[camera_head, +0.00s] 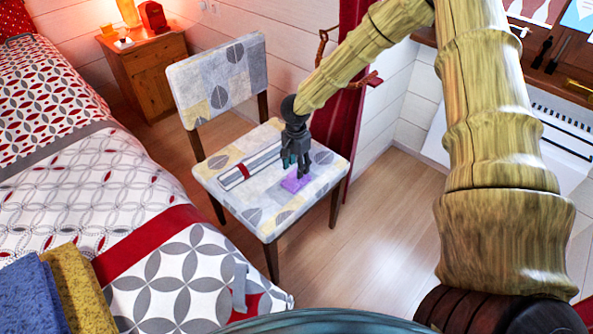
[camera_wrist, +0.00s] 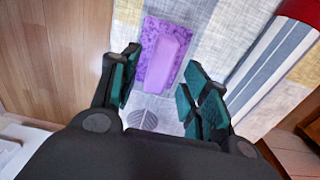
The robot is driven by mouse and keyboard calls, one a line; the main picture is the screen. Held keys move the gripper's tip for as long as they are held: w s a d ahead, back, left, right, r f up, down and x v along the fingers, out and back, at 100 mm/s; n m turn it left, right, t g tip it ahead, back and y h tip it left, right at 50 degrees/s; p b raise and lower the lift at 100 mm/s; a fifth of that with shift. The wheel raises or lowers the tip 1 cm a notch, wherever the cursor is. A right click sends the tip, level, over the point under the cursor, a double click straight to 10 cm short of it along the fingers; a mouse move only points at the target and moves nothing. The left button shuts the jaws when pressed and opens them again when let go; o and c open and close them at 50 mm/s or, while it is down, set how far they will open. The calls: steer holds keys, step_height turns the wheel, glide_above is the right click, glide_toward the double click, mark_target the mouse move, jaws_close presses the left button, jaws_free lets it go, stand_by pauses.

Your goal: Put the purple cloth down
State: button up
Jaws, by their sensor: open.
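The purple cloth (camera_head: 295,183) lies on the patterned seat of the chair (camera_head: 262,220), near its front right part. In the wrist view the cloth (camera_wrist: 165,55) is a small purple piece with a lighter raised fold along its middle. It lies flat on the seat fabric. My gripper (camera_head: 299,172) is just above the cloth and points down at it. In the wrist view my gripper (camera_wrist: 160,80) has its dark green finger pads spread apart, with the cloth showing between and beyond them. Whether a fingertip touches the cloth cannot be told.
A striped rolled or folded item (camera_head: 250,165) with a red band lies on the seat, left of my gripper. The bed (camera_head: 90,200) with folded towels (camera_head: 75,290) is at left. A nightstand (camera_head: 145,70) stands at the back. Bare wooden floor (camera_head: 385,215) lies right of the chair.

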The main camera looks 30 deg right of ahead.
step_height(320, 180, up, 8)
steer(key=p, duration=0.1)
steer(key=shift+r, duration=0.25)
stand_by(0.4)
